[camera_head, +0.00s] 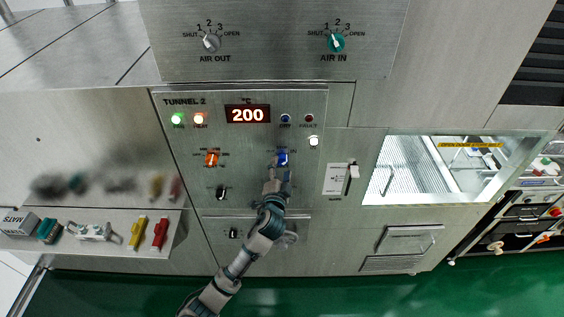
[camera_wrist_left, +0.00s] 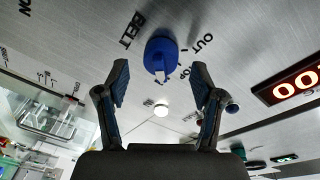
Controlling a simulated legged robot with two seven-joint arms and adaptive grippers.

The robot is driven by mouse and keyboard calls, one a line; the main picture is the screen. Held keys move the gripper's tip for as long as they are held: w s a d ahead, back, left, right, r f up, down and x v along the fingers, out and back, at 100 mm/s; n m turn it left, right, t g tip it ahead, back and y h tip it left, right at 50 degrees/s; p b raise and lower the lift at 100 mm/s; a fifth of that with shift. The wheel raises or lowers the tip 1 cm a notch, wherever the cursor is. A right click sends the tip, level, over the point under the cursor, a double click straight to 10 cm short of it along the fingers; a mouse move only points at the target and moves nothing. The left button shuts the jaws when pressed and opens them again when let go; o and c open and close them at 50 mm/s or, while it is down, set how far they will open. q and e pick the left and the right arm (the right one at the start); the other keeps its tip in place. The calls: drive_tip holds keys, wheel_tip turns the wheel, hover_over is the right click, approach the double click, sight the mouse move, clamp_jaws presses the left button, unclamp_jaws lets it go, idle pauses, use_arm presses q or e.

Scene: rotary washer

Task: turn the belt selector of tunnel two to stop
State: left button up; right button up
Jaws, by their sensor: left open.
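The Tunnel 2 panel (camera_head: 180,145) is a steel plate with a red display reading 200. Its belt selector is a blue knob (camera_head: 282,158), partly hidden behind my left gripper (camera_head: 276,180) in the head view. In the left wrist view the blue knob (camera_wrist_left: 160,54) sits beside the word BELT, with OUT and a partly covered label around it. My left gripper (camera_wrist_left: 160,85) is open, its two fingers on either side of the knob's line and apart from it. My right gripper is not in view.
An orange knob (camera_head: 211,158) and a black knob (camera_head: 221,192) are on the same panel. A lever plate (camera_head: 340,179) is to the right. A shelf (camera_head: 100,240) with small items juts out at left.

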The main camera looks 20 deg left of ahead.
sight(282, 161)
use_arm(q)
drive_tip(key=shift+w+a, duration=0.15)
drive_tip(key=shift+w, duration=0.5)
drive_tip(key=shift+w+a, duration=0.15)
drive_tip(key=shift+w, duration=0.45)
drive_tip(key=shift+f, duration=0.1)
drive_tip(key=shift+d, duration=0.1)
drive_tip(key=c, duration=1.1)
drive_tip(key=shift+c, duration=0.2)
